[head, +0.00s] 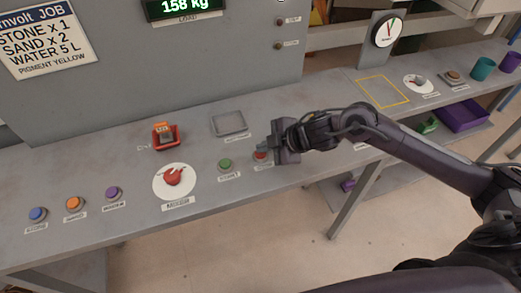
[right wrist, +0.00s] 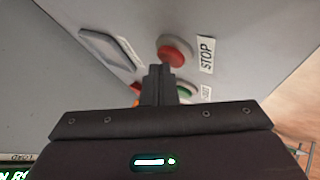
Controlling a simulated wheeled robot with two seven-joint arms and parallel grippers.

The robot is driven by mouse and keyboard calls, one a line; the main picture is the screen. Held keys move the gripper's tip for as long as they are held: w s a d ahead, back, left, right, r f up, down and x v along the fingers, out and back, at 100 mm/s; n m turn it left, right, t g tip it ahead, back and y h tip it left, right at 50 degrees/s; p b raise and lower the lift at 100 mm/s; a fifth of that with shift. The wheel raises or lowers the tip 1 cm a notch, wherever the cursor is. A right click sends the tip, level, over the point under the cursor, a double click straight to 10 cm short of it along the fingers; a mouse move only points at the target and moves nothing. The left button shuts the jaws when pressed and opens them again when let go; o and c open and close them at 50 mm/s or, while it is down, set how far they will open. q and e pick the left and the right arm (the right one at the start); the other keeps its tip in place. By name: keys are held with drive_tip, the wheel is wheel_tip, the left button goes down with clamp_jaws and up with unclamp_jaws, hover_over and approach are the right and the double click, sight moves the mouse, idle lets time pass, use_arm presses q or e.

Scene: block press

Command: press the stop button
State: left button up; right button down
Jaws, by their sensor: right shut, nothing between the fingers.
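The red stop button (head: 261,156) sits on the grey bench top, partly covered by my right gripper in the head view. In the right wrist view the red button (right wrist: 175,52) is clear, beside a white label reading STOP (right wrist: 207,54). My right gripper (head: 264,147) is shut and empty, its fingertips right by the button. In the right wrist view the shut fingers (right wrist: 158,72) end just short of the button's lower left edge in the picture; I cannot tell whether they touch it. My left gripper is not in view.
A green button (head: 225,164) is just left of the stop button. A red dial (head: 174,177), a red-framed switch (head: 166,136) and blue, orange and purple buttons stand further left. A grey tray (head: 230,124) lies behind. Cups (head: 483,68) stand at far right.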

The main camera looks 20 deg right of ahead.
sight(265, 154)
drive_tip(key=shift+r+p, duration=0.3)
drive_tip(key=shift+r, duration=0.25)
wheel_tip(265, 154, up, 5)
drive_tip(key=p, duration=0.5)
drive_tip(key=shift+r, duration=0.1)
idle(0.4)
